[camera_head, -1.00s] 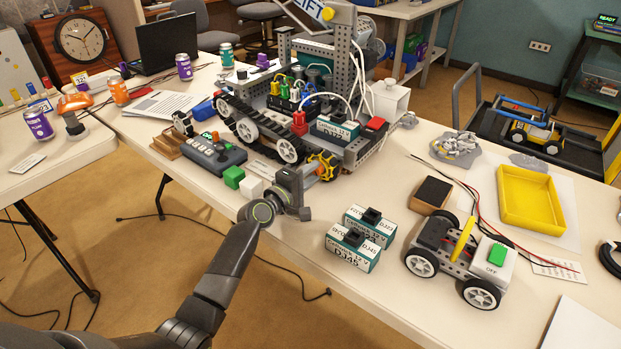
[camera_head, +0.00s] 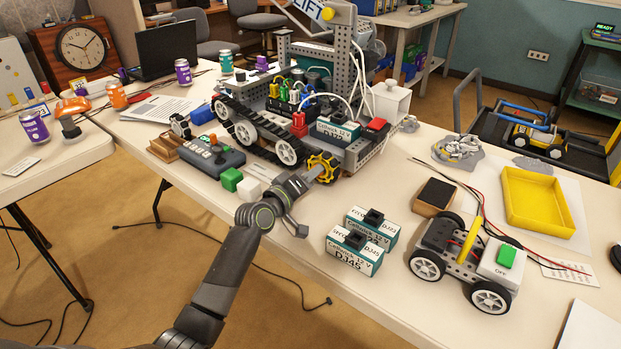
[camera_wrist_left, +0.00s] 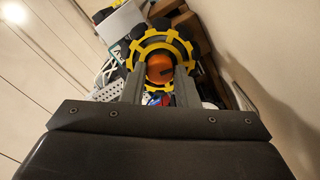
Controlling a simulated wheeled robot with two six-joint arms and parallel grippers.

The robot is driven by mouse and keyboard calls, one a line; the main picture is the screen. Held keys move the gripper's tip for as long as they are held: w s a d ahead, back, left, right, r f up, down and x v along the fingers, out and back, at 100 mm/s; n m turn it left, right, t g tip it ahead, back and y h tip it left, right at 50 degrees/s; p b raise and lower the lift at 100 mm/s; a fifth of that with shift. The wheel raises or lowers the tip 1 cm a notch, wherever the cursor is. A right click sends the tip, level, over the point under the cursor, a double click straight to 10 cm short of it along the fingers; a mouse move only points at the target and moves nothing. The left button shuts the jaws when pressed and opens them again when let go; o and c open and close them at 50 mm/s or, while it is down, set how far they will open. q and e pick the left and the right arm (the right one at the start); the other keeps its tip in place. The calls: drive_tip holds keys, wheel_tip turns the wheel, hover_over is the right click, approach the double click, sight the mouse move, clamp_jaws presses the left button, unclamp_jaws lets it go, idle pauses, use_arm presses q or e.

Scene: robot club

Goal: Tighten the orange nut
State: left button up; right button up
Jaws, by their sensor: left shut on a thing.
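The orange nut (camera_wrist_left: 160,68) shows in the left wrist view, in the middle of a black and yellow wheel. The wheel (camera_head: 324,162) is at the front right corner of the tracked robot (camera_head: 262,138) in the head view. My left gripper (camera_head: 312,176) reaches to the wheel's hub from the front. In the left wrist view its two fingers (camera_wrist_left: 157,86) lie on either side of the nut, and it is shut on it. The fingers hide part of the nut and hub. My right gripper is not in view.
Two teal battery packs (camera_head: 356,249) stand right of my left arm, near the table's front edge. A small wheeled cart (camera_head: 462,262) and a yellow tray (camera_head: 537,200) are farther right. A grey controller (camera_head: 208,157) and a green block (camera_head: 231,179) lie left of the gripper.

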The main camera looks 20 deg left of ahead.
use_arm(q)
drive_tip(key=shift+f, duration=0.1)
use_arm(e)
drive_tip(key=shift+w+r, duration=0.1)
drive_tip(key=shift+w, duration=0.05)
use_arm(q)
drive_tip(key=o, duration=1)
drive_tip(key=shift+c, duration=0.2)
drive_tip(key=shift+s, duration=0.1)
drive_tip(key=shift+s+a, duration=0.1)
drive_tip(key=shift+s, duration=0.1)
drive_tip(key=p+v, duration=0.1)
drive_tip(key=v, duration=1.4)
drive_tip(key=shift+s+a, duration=0.15)
drive_tip(key=shift+s, duration=0.05)
drive_tip(key=shift+s+a, duration=0.15)
drive_tip(key=shift+s, duration=0.5)
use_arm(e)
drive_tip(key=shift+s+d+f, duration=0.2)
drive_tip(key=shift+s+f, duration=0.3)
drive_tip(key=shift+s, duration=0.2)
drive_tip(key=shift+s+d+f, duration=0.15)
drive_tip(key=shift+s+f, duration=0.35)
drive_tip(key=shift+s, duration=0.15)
